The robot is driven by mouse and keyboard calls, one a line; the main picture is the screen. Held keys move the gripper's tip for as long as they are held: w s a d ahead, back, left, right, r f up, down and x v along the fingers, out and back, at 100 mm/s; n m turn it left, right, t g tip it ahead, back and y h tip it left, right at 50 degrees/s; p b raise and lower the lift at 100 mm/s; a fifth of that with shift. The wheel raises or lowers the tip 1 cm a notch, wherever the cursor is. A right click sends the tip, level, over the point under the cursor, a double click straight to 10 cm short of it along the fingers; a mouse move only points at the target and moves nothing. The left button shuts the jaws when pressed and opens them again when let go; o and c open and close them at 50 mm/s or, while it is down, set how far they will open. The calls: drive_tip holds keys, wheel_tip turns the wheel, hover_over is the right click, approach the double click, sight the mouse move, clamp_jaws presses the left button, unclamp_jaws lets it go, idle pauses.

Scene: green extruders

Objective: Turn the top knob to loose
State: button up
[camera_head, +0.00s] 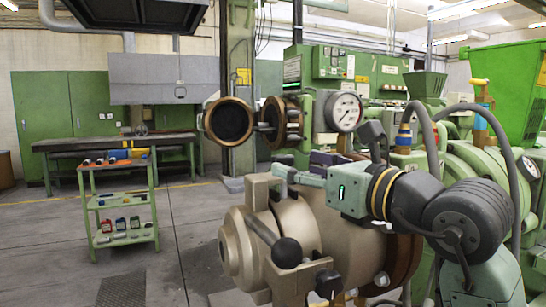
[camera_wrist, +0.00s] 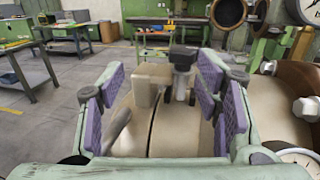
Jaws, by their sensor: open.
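The beige clamp body (camera_head: 320,225) of the extruder lies below my gripper (camera_head: 300,170). On its top stands a beige upright block (camera_wrist: 152,82), also seen in the head view (camera_head: 258,190). A black square-headed knob (camera_wrist: 183,57) on a stem stands beside this block in the wrist view; it looks like the top knob and is mostly hidden in the head view. My gripper in the wrist view (camera_wrist: 165,88) is open, its purple-padded fingers to either side of block and knob, with nothing clearly held. Whether a pad touches the knob cannot be told.
A handle with a black ball (camera_head: 287,252) and another black knob (camera_head: 328,283) stick out at the clamp's front. A round flange (camera_head: 228,122) and a gauge (camera_head: 344,111) are behind. A green cart (camera_head: 120,203) stands left on open floor.

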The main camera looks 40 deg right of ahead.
sight(291, 160)
drive_tip(key=shift+m+h, duration=0.4)
drive_tip(key=shift+h, duration=0.3)
drive_tip(key=w+d+p, duration=0.1)
drive_tip(key=w, duration=0.1)
drive_tip(key=w+d+p, duration=0.1)
drive_tip(key=w, duration=0.2)
drive_tip(key=w+d+p, duration=0.1)
drive_tip(key=w, duration=0.2)
drive_tip(key=shift+w+d, duration=0.1)
drive_tip(key=shift+d, duration=0.1)
drive_tip(key=shift+w+f+p, duration=0.15)
drive_tip(key=shift+w+p, duration=0.15)
drive_tip(key=shift+w, duration=0.3)
drive_tip(key=shift+c, duration=0.5)
drive_tip(key=shift+d, duration=0.1)
drive_tip(key=c, duration=1.1)
